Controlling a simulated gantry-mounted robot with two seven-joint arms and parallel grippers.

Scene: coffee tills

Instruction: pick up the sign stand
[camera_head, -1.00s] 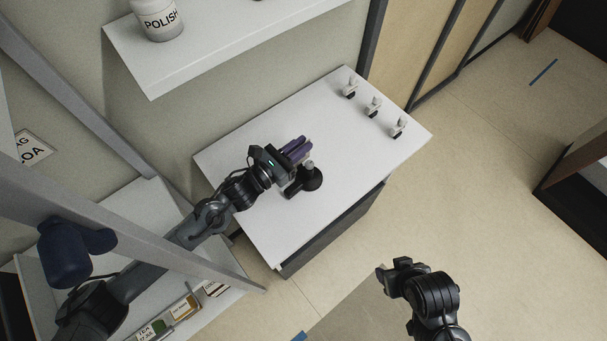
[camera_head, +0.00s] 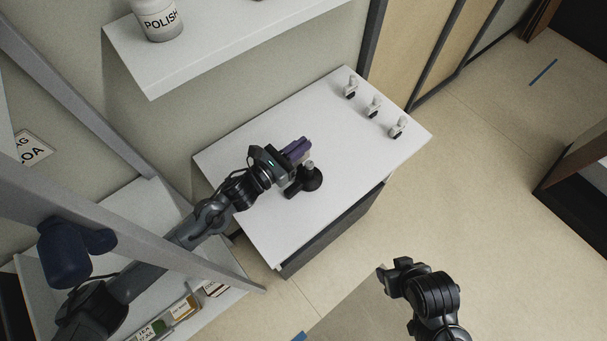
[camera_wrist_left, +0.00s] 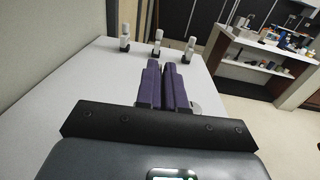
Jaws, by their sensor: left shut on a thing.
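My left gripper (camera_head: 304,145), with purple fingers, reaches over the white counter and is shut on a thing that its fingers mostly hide. I take this for the sign stand; only a small pale piece (camera_head: 307,156) shows at the fingers' lower side.
A black round item with a grey knob (camera_head: 312,180) stands close beside the left fingers. Three small white items on dark bases (camera_head: 373,107) line the counter's far end. The counter (camera_head: 345,150) is otherwise mostly clear. A wall shelf (camera_head: 220,45) holds a POLISH jar (camera_head: 158,20).

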